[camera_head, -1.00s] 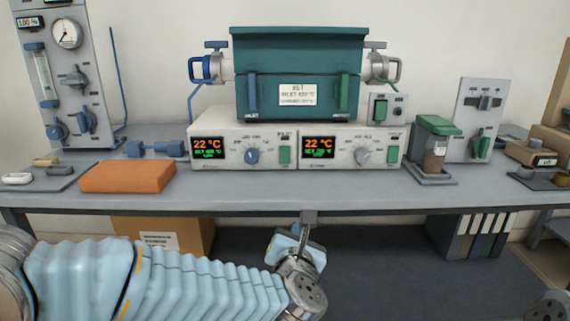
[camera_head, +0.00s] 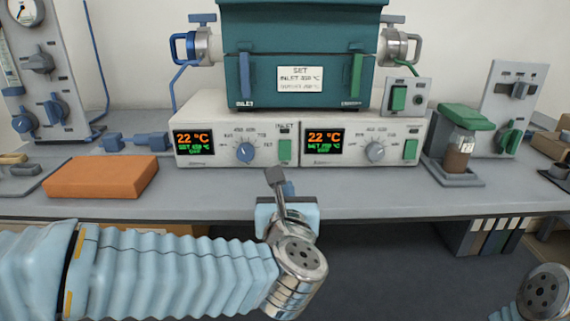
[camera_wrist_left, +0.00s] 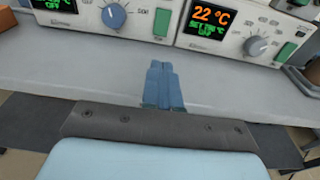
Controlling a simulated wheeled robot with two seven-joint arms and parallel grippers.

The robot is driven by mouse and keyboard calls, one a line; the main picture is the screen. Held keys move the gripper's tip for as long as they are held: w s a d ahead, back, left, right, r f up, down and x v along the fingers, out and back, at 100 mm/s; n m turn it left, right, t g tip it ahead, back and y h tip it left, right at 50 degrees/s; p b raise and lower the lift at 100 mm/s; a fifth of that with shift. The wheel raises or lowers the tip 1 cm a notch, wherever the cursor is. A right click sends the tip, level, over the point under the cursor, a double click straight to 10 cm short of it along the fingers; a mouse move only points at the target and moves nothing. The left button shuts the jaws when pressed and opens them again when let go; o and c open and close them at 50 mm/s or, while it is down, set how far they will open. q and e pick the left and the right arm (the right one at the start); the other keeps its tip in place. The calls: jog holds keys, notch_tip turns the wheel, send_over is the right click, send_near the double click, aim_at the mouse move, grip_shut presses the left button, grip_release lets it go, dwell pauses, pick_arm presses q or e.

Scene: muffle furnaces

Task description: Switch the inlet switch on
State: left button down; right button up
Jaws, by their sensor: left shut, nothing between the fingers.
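The left control unit (camera_head: 205,155) stands on the bench with a lit display reading 22 °C, a blue knob (camera_head: 244,152) and a green rocker, the inlet switch (camera_head: 284,150), under the label INLET. The inlet switch also shows at the top of the left wrist view (camera_wrist_left: 162,22). My left gripper (camera_head: 289,188) is in front of the unit, below the switch and apart from it. In the left wrist view its blue fingers (camera_wrist_left: 160,70) are together with nothing between them, pointing toward the units. My right gripper is out of view.
A second unit (camera_head: 335,160) with its own green switch (camera_head: 410,150) adjoins on the right. A teal furnace (camera_head: 300,60) sits on top. An orange block (camera_head: 101,177) lies left, and a green-lidded jar (camera_head: 460,150) stands right. The bench front (camera_head: 370,190) is clear.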

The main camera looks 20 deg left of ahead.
aim_at(285, 159)
pick_arm(q)
jog(key=p+x, duration=0.2)
jog(key=x, duration=1.2)
jog(key=shift+f, duration=0.1)
